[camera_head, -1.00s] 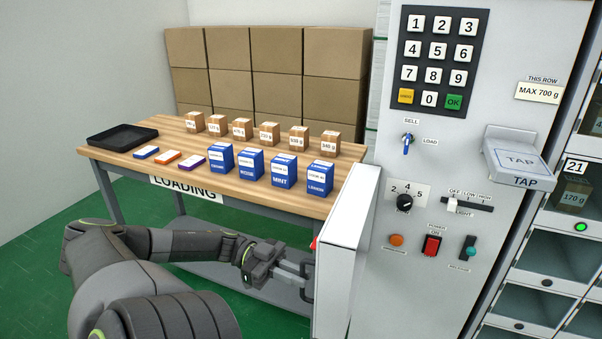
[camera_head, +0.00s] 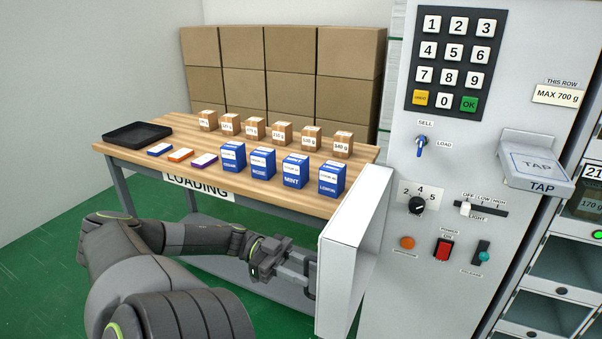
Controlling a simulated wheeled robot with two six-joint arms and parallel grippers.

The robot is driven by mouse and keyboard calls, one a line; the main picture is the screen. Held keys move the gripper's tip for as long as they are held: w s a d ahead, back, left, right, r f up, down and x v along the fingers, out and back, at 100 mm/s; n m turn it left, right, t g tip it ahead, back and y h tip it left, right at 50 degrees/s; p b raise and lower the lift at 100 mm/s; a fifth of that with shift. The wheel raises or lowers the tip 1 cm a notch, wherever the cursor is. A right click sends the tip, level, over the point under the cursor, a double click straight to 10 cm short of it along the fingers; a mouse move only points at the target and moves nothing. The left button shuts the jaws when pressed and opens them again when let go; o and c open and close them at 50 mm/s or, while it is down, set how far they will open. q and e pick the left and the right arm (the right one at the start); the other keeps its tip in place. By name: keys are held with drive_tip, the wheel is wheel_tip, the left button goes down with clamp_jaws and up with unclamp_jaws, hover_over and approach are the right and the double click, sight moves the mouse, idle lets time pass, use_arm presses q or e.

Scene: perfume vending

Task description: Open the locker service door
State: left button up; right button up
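The white locker service door (camera_head: 345,255) stands swung out from the lower left of the grey machine front, its hollow inner side partly facing me. A dark handle (camera_head: 311,284) is on its outer left face. My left gripper (camera_head: 306,273) reaches it from the left, below the table edge, with its fingers at the handle. They look closed on it, though the fingertips are small and partly hidden. My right gripper is not in view.
The wooden loading table (camera_head: 240,188) stands behind my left arm, bearing a black tray (camera_head: 138,135), small cartons and blue boxes. The door's top edge is close to the table's right end. Keypad (camera_head: 455,60), switches and a tap pad (camera_head: 537,165) are on the machine front. Green floor is free at left.

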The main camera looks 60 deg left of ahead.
use_arm(q)
drive_tip(key=shift+s, duration=0.1)
